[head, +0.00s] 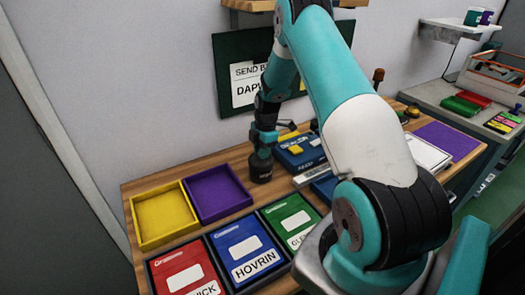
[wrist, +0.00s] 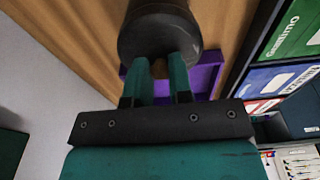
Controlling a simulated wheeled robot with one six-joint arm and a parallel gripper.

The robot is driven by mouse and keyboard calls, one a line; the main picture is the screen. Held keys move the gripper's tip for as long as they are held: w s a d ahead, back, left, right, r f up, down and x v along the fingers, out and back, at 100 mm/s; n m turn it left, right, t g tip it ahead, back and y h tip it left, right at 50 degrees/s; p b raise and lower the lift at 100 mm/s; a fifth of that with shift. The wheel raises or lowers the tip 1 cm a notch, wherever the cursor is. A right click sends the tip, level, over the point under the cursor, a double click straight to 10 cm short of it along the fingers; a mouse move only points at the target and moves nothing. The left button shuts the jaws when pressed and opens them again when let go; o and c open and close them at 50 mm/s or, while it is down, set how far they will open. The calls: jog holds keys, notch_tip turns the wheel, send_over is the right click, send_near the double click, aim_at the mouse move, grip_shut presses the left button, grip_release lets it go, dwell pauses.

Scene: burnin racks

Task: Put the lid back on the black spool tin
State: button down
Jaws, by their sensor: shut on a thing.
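The black spool tin (head: 261,172) stands upright on the wooden bench, just right of the purple tray. My gripper (head: 264,148) points down right above it. In the wrist view my gripper (wrist: 161,68) has its two teal fingers close together at the rim of a dark round shape (wrist: 160,30), the tin with its lid. The jaws are shut on the lid, with a small brownish patch between the fingertips. The fingers hide part of the top. I cannot tell whether the lid is seated or a little above the tin.
A purple tray (head: 246,208) and a yellow tray (head: 139,228) lie left of the tin. Red (head: 165,262), blue (head: 222,235) and green (head: 270,213) labelled bins line the front. A blue box (head: 290,160) stands close on the right. A purple mat (head: 448,131) lies farther right.

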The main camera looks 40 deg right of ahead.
jog(key=shift+c, duration=2.4)
grip_release()
jog(key=shift+r, duration=0.1)
jog(key=shift+r+p, duration=2.1)
jog(key=shift+r, duration=1.35)
grip_shut()
